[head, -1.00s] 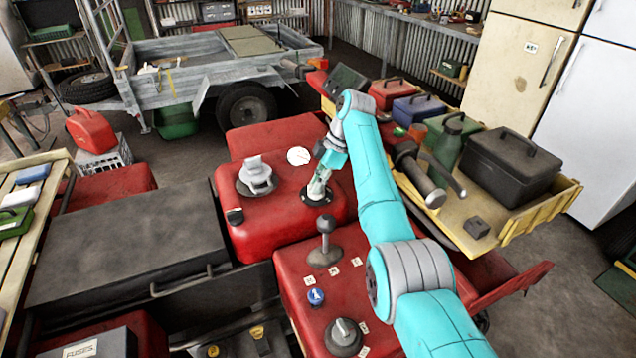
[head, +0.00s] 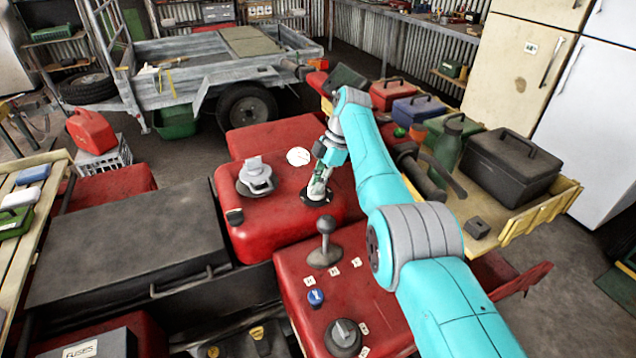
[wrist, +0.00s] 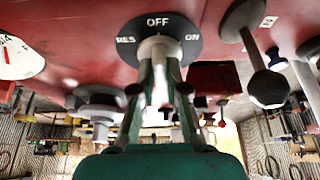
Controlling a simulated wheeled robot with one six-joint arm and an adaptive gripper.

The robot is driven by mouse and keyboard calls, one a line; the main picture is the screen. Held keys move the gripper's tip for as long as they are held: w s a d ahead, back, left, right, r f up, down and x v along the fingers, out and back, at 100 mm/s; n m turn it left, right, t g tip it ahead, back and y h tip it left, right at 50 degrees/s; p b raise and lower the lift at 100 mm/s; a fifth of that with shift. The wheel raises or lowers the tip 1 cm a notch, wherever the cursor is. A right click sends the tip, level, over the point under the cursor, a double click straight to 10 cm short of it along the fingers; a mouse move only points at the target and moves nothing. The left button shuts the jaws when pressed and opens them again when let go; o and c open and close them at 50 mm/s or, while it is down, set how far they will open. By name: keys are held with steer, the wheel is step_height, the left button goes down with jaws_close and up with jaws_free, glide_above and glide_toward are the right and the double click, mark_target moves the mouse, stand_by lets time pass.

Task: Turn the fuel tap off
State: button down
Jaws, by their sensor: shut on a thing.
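The fuel tap (wrist: 190,27) is a dark round plate on the red tank, marked RES, OFF and ON in the wrist view. A pale hub and lever (wrist: 158,48) stand out from its middle. My gripper (wrist: 161,85) has its two fingers closed around the lever, which partly hides it. OFF sits at the far side of the hub; I cannot tell exactly which mark the lever points to. In the head view the tap plate (head: 317,197) shows at the right of the tank, with my gripper (head: 319,184) above it.
A grey filler cap (head: 256,178) and a white gauge (head: 298,156) are left of the tap on the red tank (head: 270,225). A grey lever knob (head: 325,228) stands close in front. A yellow tray (head: 480,245) with boxes and a green bottle lies to the right.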

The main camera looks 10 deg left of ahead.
steer(key=c, duration=1.2)
jaws_free()
steer(key=shift+m, duration=0.4)
